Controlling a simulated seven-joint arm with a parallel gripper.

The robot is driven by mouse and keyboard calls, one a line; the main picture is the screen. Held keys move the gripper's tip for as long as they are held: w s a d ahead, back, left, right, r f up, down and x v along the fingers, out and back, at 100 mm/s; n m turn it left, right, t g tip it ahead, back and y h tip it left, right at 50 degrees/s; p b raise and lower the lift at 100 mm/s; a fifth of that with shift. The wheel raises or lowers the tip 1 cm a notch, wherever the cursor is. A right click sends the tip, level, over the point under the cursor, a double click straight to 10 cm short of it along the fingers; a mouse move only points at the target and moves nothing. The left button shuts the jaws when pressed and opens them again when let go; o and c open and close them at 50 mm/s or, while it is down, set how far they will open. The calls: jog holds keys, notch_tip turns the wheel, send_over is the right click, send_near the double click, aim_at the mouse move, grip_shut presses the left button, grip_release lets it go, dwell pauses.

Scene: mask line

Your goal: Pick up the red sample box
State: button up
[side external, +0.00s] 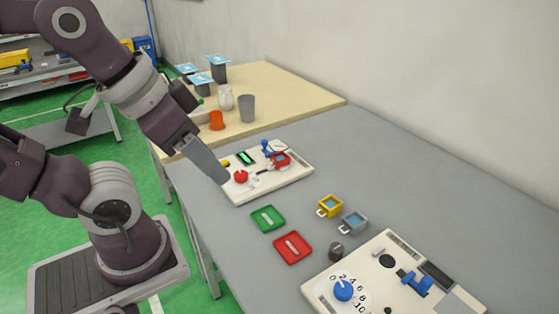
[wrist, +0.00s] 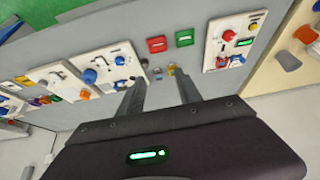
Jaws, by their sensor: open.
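A small red box with a bluish top (side external: 281,160), apparently the red sample box, sits on the far white board (side external: 297,178), toward its right back side. In the wrist view, a small red shape that looks like it (wrist: 221,63) is at the lower edge of the right-hand board. My gripper (side external: 222,179) hangs above that board's left front side, to the left of the red box and apart from it. In the wrist view my gripper's fingers (wrist: 160,80) are spread, with nothing held between them.
A green tray (side external: 268,218) and a red tray (side external: 292,247) lie on the grey table. A yellow box (side external: 329,206), a grey box (side external: 354,222) and a dark knob (side external: 336,251) stand nearby. A near board (side external: 375,265) carries a blue dial. Cups stand on the wooden table (side external: 290,95).

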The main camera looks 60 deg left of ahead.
jog(key=shift+o, duration=0.2)
jog(key=o, duration=0.6)
jog(key=n+g, duration=0.6)
jog(key=n, duration=1.2)
send_over(281, 157)
jog(key=f, duration=1.8)
jog(key=shift+s+a, duration=0.15)
jog(key=shift+a, duration=0.15)
jog(key=f, duration=0.7)
jog(key=shift+d+f, duration=0.1)
jog(key=shift+d, duration=0.2)
